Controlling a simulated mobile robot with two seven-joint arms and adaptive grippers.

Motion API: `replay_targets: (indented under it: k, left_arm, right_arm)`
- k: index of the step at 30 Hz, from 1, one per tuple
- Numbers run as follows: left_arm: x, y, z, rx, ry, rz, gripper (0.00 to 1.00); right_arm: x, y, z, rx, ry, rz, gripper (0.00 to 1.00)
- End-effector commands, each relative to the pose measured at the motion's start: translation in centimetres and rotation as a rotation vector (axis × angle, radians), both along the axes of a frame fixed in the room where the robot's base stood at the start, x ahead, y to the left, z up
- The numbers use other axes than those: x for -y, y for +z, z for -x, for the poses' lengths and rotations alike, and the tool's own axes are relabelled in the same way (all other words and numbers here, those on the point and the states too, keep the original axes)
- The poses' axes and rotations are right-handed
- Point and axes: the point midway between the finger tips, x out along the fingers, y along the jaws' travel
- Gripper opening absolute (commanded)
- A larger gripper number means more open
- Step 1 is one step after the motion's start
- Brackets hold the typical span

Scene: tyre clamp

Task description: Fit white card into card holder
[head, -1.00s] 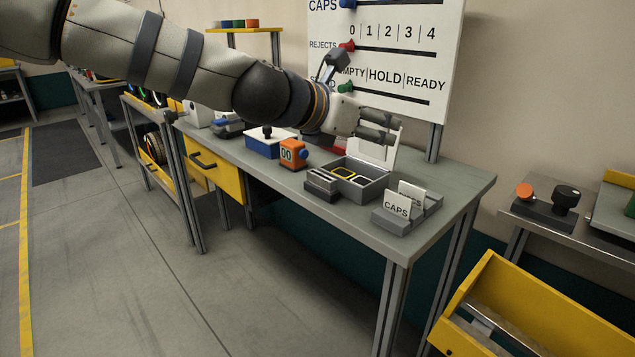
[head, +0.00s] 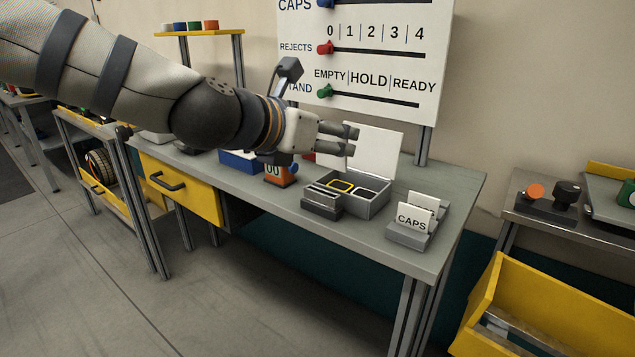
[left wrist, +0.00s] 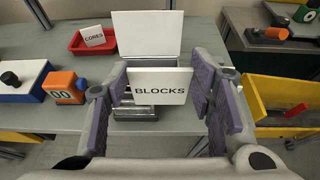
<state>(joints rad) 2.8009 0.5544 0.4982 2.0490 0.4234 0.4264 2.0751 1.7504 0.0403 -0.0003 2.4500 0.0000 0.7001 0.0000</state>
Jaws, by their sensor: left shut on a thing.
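My left gripper (head: 345,139) is above the workbench, to the left of a box's raised white lid. In the left wrist view, the left gripper (left wrist: 160,88) is shut on a white card reading BLOCKS (left wrist: 160,87), held upright between the purple pads. I cannot make out this card in the head view. A grey slotted holder (head: 322,200) stands on the bench below the gripper, with no card standing in it. Another grey holder (head: 408,238) at the bench's right end bears a white CAPS card (head: 412,219) and another card behind it. My right gripper is not in view.
An open grey box (head: 366,203) with a raised white lid (head: 374,150) stands behind the slotted holder. An orange counter block (head: 281,174) is left of it. A red tray (left wrist: 78,45) holds a CORES card (left wrist: 94,35).

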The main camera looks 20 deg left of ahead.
Motion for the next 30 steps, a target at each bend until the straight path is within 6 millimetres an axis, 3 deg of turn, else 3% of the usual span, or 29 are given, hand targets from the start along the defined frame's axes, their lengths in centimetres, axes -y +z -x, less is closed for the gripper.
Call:
replay_targets:
  k: [1, 3, 12, 15, 29, 30]
  left_arm:
    - [-0.9, -2.6, -1.9, -0.026, 0.005, 0.001, 0.34]
    - [-1.6, -4.6, -3.1, -0.031, 0.003, 0.002, 0.34]
    - [-3.3, -8.2, -6.2, -0.019, 0.002, 0.002, 0.34]
    - [-3.1, -10.1, -6.0, -0.020, 0.000, 0.001, 0.34]
    - [-3.1, -10.8, -5.9, -0.010, 0.000, 0.002, 0.34]
    - [-3.1, -10.8, -5.9, -0.010, 0.001, 0.001, 0.56]
  right_arm:
    - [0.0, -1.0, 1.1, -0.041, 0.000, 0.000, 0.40]
    - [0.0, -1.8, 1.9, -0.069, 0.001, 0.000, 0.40]
    - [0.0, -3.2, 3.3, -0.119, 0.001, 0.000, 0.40]
    - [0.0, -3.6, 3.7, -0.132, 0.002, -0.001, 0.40]
    - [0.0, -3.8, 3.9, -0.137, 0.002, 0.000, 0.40]
    - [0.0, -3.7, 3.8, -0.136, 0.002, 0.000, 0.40]
